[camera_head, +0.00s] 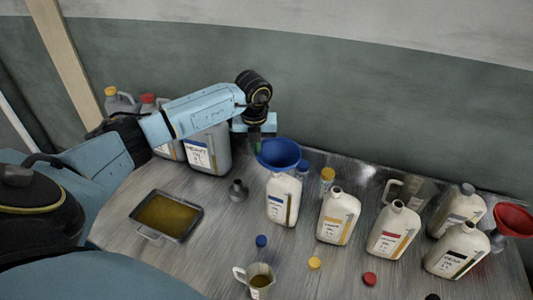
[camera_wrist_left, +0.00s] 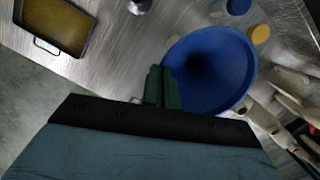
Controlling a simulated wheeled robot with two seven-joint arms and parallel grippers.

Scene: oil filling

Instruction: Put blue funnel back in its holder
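The blue funnel (camera_head: 279,154) is upright, with its bowl over the top of a white oil bottle (camera_head: 282,203). Its spout and the bottle's mouth are hidden, so I cannot tell whether the spout is inside. My left gripper (camera_head: 256,146) is at the funnel's left rim. In the left wrist view its green fingers (camera_wrist_left: 160,86) are close together against the rim of the funnel (camera_wrist_left: 209,70), shut on its edge. A small dark grey stand (camera_head: 238,190), perhaps the holder, is on the table left of the bottle. My right gripper is out of view.
A tray of oil (camera_head: 167,215) lies at left. Large jugs (camera_head: 208,152) stand behind my left arm. Several white bottles (camera_head: 338,215) stand at right, with a red funnel (camera_head: 513,220) at the far right. A measuring jug (camera_head: 258,280) and loose caps are in front.

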